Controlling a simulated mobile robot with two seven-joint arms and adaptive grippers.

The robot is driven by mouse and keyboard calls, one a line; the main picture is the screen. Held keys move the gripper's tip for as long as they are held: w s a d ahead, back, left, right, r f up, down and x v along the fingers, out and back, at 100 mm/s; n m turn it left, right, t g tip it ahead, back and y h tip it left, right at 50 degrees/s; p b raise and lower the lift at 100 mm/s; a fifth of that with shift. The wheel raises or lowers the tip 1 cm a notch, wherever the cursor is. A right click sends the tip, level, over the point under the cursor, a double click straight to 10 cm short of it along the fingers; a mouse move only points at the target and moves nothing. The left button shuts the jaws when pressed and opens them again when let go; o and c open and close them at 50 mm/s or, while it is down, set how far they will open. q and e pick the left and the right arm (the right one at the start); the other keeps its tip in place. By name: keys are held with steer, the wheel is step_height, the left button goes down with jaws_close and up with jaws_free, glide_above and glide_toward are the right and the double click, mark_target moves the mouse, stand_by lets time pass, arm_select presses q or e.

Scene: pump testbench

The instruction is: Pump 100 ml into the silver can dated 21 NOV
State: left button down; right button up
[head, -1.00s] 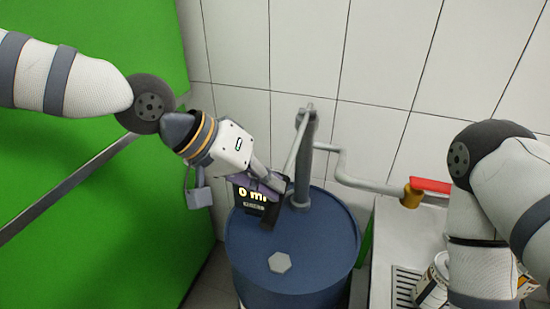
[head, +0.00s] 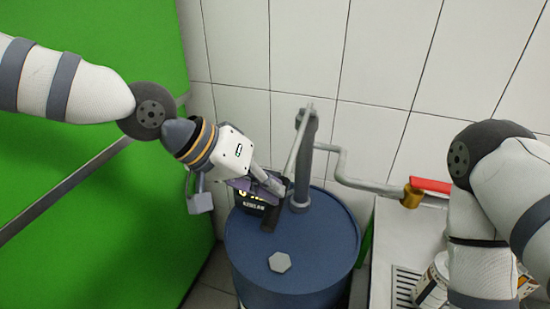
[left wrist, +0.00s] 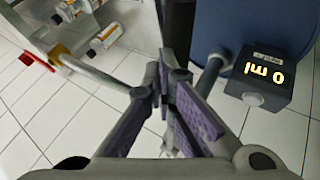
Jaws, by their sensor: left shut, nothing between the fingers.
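A blue drum (head: 320,250) carries a grey hand pump (head: 305,160) with a long lever (head: 297,140) slanting down to a dark grip (head: 270,218). My left gripper (head: 278,188) is shut and empty, close beside the lever; I cannot tell whether they touch. Its fingers (left wrist: 165,90) fill the middle of the left wrist view. The meter (left wrist: 268,80) reads 0 ml there, upside down; in the head view the gripper partly covers it. A can (head: 432,285) is partly hidden behind my right arm. Two cans (left wrist: 105,38) show in the left wrist view, dates unreadable. My right gripper is out of view.
A grey pipe (head: 350,180) runs right from the pump to a brass outlet (head: 411,197) near a red handle (head: 430,185). A bench with a grate (head: 403,285) stands at the right. A green panel (head: 70,200) is at the left, a tiled wall behind.

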arm_select(q)
step_height(320, 180, up, 10)
steer(key=w, duration=0.1)
steer(key=shift+d, duration=0.15)
stand_by(1.4)
steer(key=shift+r, duration=0.15)
steer(key=r, duration=0.4)
steer(key=shift+w+r, duration=0.3)
steer(key=shift+r, duration=0.1)
stand_by(0.4)
